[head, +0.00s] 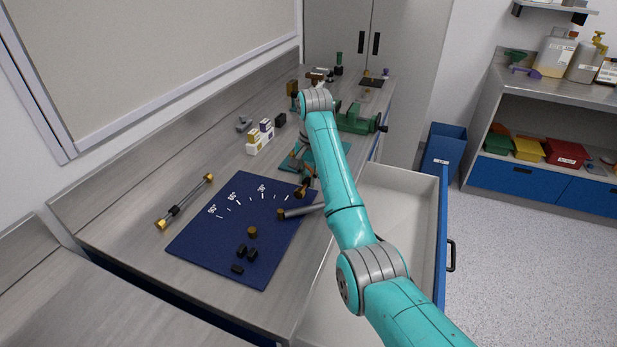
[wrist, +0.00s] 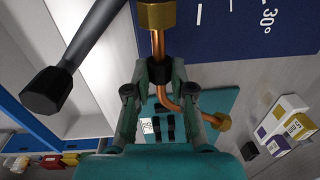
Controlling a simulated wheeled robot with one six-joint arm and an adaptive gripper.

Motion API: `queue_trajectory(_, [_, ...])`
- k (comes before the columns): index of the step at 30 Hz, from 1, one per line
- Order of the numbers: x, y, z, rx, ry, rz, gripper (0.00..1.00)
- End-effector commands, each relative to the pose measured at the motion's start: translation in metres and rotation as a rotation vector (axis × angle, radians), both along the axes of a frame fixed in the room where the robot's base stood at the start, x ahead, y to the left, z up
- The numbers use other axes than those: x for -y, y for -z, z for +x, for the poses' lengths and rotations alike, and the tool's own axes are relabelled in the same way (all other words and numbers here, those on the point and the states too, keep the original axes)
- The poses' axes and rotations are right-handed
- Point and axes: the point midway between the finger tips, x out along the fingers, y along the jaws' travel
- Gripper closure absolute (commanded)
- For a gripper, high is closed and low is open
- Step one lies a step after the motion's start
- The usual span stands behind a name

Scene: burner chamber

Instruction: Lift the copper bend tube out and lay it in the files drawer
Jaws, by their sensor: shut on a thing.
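The copper bend tube (wrist: 158,47) has a brass nut on each end and a bend near my fingers in the wrist view. My gripper (wrist: 160,92) is shut on it, one finger on each side. In the head view the tube (head: 305,186) is small and partly hidden by my arm, above the bench near the blue mat's right corner; I cannot tell how high it is. An open drawer (head: 400,181) with a pale interior juts from the bench front, right of my arm. The part of it that shows is empty.
A grey bar with a dark end (wrist: 68,62) lies close beside the tube. A blue angle mat (head: 215,235) holds small dark parts. A teal base (wrist: 205,103) lies under my gripper. A green vise (head: 355,120) and small boxes (head: 260,137) stand farther back.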

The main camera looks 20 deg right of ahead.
Motion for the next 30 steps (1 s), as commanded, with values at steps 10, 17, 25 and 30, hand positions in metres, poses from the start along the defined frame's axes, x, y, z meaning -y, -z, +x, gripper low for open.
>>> queue_trajectory(10, [0.0,-0.001,0.0,0.0,0.0,0.0,1.0])
queue_trajectory(17, [0.001,-0.009,0.004,0.001,0.0,0.0,1.0])
queue_trajectory(25, [0.003,-0.023,0.009,0.0,0.0,0.0,1.0])
queue_trajectory(30, [0.003,-0.023,0.009,0.0,0.0,0.0,1.0])
